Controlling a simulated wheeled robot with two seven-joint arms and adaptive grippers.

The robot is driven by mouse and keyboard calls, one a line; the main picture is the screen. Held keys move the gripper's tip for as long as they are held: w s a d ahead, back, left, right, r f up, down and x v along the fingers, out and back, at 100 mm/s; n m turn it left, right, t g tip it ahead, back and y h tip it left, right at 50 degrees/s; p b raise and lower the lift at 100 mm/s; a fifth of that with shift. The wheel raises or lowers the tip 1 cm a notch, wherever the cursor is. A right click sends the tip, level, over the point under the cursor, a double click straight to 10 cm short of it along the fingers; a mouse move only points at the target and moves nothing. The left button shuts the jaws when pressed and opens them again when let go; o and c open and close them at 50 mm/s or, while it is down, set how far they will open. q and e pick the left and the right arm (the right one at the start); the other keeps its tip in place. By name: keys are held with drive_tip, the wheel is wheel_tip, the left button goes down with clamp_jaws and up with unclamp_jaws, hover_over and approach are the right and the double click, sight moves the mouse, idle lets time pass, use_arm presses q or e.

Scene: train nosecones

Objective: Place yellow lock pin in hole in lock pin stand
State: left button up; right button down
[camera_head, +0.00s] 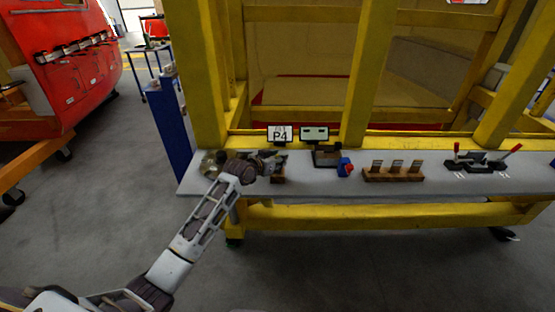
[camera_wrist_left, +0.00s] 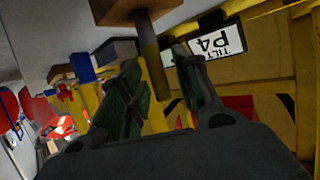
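The yellow lock pin (camera_wrist_left: 153,72) shows in the left wrist view, which is upside down. One end meets the wooden lock pin stand (camera_wrist_left: 125,8); how deep it sits in the hole cannot be seen. My left gripper (camera_wrist_left: 165,85) has its dark green fingers on either side of the pin. They look open, with a gap to the right finger; the left finger partly overlaps the pin. In the head view my left gripper (camera_head: 270,162) is over the table's left part, beside the small wooden stand (camera_head: 278,179). The pin is hard to make out there. My right gripper is not in view.
The grey table (camera_head: 330,184) stands before a yellow frame (camera_head: 370,60). A P4 sign (camera_head: 280,134) and another small sign (camera_head: 314,133) stand behind. Right of my gripper are a blue-red object (camera_head: 345,167), a wooden rack (camera_head: 393,176) and a red-handled lever device (camera_head: 480,164).

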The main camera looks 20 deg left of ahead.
use_arm(q)
drive_tip(key=shift+r, duration=0.2)
drive_tip(key=v, duration=1.2)
drive_tip(key=shift+b, duration=0.35)
drive_tip(key=shift+d, duration=0.1)
idle(0.7)
